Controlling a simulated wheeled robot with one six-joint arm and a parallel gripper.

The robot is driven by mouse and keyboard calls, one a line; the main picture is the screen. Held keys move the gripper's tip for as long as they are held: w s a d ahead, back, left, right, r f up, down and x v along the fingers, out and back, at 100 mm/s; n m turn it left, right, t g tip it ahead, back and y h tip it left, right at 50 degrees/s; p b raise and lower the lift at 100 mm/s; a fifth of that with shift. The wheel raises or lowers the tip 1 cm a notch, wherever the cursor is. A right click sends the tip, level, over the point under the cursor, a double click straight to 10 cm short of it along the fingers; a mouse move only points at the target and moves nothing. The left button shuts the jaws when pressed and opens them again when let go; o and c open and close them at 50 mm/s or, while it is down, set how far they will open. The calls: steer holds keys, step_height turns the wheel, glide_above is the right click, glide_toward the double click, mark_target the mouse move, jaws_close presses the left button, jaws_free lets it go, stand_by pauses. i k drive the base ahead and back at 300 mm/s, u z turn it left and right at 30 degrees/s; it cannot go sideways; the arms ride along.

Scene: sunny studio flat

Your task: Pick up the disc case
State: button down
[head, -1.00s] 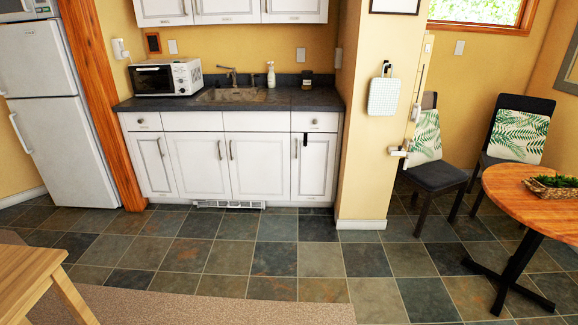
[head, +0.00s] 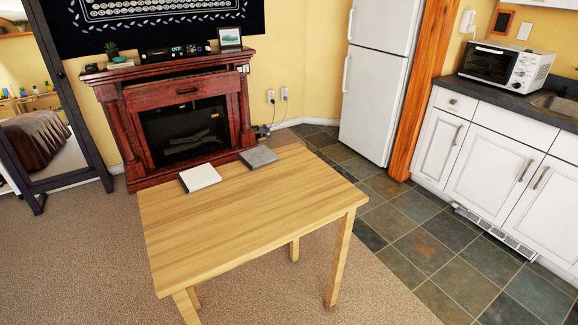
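Two flat, thin items lie near the far edge of a light wooden table (head: 245,220). One is a white flat item (head: 200,177), on the left. The other is a dark grey flat item (head: 258,157), to its right, with a small gap between them. Either could be the disc case; I cannot tell which at this size. My gripper is not in view.
A dark red fireplace cabinet (head: 180,95) stands just behind the table, with small things on top. A standing mirror (head: 45,130) is at the left, a white fridge (head: 378,85) at the back right. Carpet (head: 85,250) is clear left of the table; tiles (head: 430,250) are clear on the right.

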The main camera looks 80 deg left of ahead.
mark_target(195, 179)
steer(key=u, duration=0.05)
steer(key=i, duration=2.1)
steer(key=u, duration=4.15)
steer(key=i, duration=1.65)
steer(key=u, duration=0.05)
